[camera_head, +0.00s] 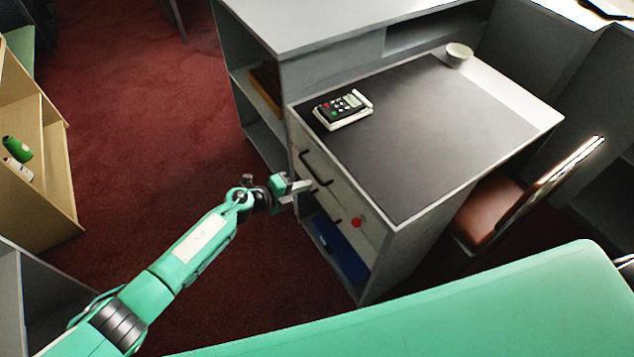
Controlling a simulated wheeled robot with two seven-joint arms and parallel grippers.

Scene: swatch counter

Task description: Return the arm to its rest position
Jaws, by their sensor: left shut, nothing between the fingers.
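My left arm comes in from the lower left, green with dark joints. My left gripper (299,187) is shut and empty. In the picture it lies at the left side of the counter (523,100), in front of the drawer fronts and their dark handles (315,170). I cannot tell whether it touches them. My right gripper is not in view.
A card terminal (342,105) lies on the counter's dark mat (420,140); a small white bowl (458,54) stands at the back. A brown-seated chair (495,207) is at the right. A wooden shelf (50,170) stands at the left. Red carpet (140,110) is clear between.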

